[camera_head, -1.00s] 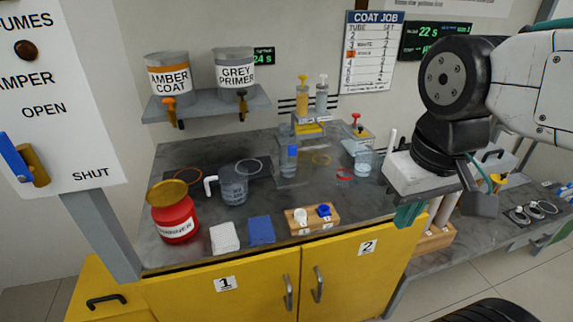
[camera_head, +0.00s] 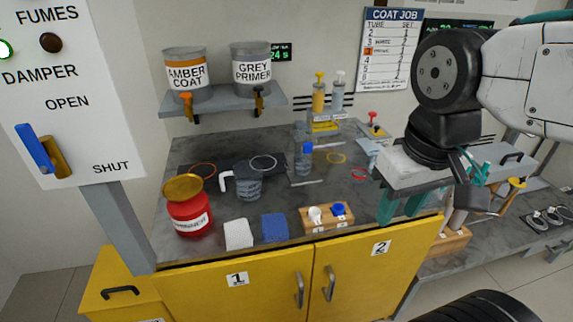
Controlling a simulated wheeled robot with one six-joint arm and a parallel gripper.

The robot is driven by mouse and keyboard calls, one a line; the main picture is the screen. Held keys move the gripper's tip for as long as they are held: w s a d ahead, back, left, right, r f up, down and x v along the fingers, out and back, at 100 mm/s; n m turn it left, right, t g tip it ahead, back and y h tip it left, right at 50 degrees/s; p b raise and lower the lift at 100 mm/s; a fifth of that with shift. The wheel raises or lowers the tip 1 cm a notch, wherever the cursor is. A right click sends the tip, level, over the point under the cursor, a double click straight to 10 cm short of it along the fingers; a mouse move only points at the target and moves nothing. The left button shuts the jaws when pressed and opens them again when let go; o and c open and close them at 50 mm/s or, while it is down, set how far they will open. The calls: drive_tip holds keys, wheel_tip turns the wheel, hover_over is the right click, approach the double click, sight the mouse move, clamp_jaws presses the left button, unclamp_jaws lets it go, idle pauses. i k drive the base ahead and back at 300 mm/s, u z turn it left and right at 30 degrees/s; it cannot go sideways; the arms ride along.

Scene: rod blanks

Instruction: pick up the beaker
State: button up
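A clear jug-like vessel with a white handle (camera_head: 248,184) stands on the dark grey bench, left of centre. A second clear glass vessel (camera_head: 371,160) stands farther back on the right, partly hidden by my gripper. I cannot tell for certain which one is the beaker. My gripper (camera_head: 401,208) hangs over the bench's front right part, with teal fingers under a pale body. The fingers show a gap with nothing seen between them, apart from both vessels and nearer the front edge than the second one.
A blue-capped bottle (camera_head: 304,160) stands mid-bench. A shelf (camera_head: 222,106) holds two cans.

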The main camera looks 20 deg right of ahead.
sight(302, 167)
drive_tip(key=z, duration=0.1)
drive_tip(key=i, duration=0.6)
drive_tip(key=z, duration=0.55)
